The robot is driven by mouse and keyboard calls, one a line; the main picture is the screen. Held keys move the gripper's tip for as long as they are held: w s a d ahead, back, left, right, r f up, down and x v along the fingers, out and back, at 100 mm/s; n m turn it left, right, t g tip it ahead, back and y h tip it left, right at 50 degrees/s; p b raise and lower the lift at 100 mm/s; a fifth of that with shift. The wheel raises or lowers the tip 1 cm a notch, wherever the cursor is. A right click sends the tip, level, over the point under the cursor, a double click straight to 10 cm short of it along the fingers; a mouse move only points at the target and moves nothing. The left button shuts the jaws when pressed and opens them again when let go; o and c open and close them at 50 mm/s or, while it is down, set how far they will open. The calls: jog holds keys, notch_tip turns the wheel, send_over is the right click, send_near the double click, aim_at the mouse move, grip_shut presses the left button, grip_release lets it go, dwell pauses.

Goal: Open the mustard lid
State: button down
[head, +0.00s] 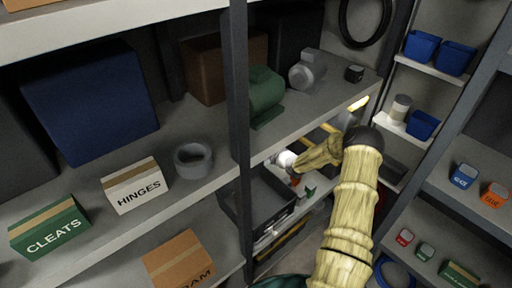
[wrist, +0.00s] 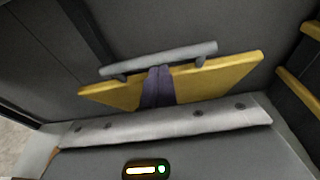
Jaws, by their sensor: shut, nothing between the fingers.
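The mustard lid (wrist: 215,80) shows in the wrist view as a yellow panel with a grey bar handle (wrist: 190,56) along its far side. My gripper (wrist: 159,70) is shut and empty. Its dark fingers lie across the middle of the lid in the picture, with the tips at the bar; I cannot tell whether they touch it. In the head view my gripper's pale end (head: 286,159) is low at the shelf unit, and its fingers cannot be made out. Mustard edges (head: 322,136) show behind my arm there, partly hidden.
A dark open-topped bin (head: 262,198) stands left of my gripper, under the shelf board. A grey upright post (head: 239,110) rises left of my arm. A green pump-like thing (head: 265,92) and a grey motor (head: 307,72) sit on the shelf above. Side shelves (head: 432,150) stand close on the right.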

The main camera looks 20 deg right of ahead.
jog(key=shift+f, duration=0.1)
jog(key=f+b+v, duration=0.2)
jog(key=b+v, duration=0.1)
jog(key=v, duration=1)
jog(key=shift+s+f, duration=0.2)
jog(key=shift+f, duration=0.2)
jog(key=shift+d+f, duration=0.1)
